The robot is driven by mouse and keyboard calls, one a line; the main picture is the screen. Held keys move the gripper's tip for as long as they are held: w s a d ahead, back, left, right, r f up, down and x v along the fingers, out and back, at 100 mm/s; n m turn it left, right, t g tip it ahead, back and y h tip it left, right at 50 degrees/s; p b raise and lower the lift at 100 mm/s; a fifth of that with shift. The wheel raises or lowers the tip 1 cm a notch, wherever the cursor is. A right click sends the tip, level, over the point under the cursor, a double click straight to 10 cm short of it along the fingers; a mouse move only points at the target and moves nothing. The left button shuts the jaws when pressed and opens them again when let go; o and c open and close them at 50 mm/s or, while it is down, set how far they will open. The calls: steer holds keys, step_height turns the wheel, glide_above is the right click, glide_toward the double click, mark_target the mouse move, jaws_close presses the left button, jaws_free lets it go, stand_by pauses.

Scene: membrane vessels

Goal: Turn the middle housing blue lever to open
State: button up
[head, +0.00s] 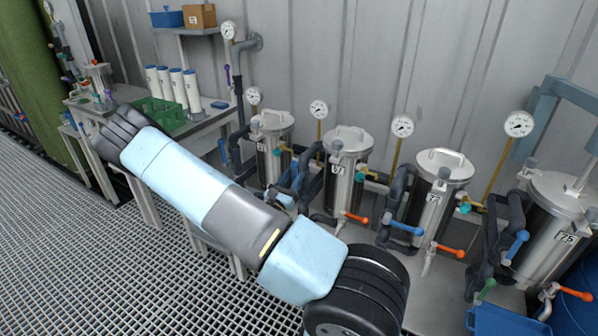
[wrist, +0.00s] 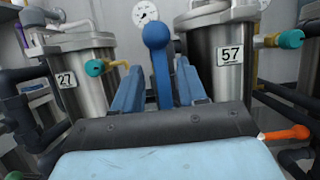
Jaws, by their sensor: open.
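In the wrist view a blue lever (wrist: 158,65) with a round knob points up between the two blue fingers of my gripper (wrist: 160,88). The fingers are open, one on each side of the lever; small gaps show and I cannot tell if either touches it. The steel housing marked 57 (wrist: 222,65) stands just right of the lever. In the head view this housing (head: 345,160) is behind my arm, and my gripper (head: 292,182) is at its left side, partly hidden by my forearm. The lever's lower part is hidden behind my gripper.
Housing 27 (wrist: 85,75) stands to the left, with dark pipes beside it. Housing 72 (head: 435,200), with a blue lever (head: 407,229), and housing 75 (head: 555,225) stand to the right. An orange lever (wrist: 287,133) is right of my gripper. A bench holds a green crate (head: 160,112).

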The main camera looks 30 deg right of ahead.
steer(key=v, duration=1)
steer(key=shift+a+f, duration=0.2)
steer(key=s+d+r+m+g+y, duration=0.2)
steer(key=s+r+m+g+y, duration=0.75)
steer(key=r+m+g, duration=0.75)
steer(key=s+a+r+m+t+y, duration=0.3)
steer(key=s+a+r+t+y, duration=0.2)
steer(key=r, duration=0.4)
steer(key=s+a+r+m+t+y, duration=0.4)
steer(key=s+r, duration=0.4)
steer(key=r, duration=0.2)
steer(key=shift+s+a+r+t+y, duration=0.2)
steer(key=shift+a+t+y, duration=0.25)
steer(key=shift+a+t, duration=0.6)
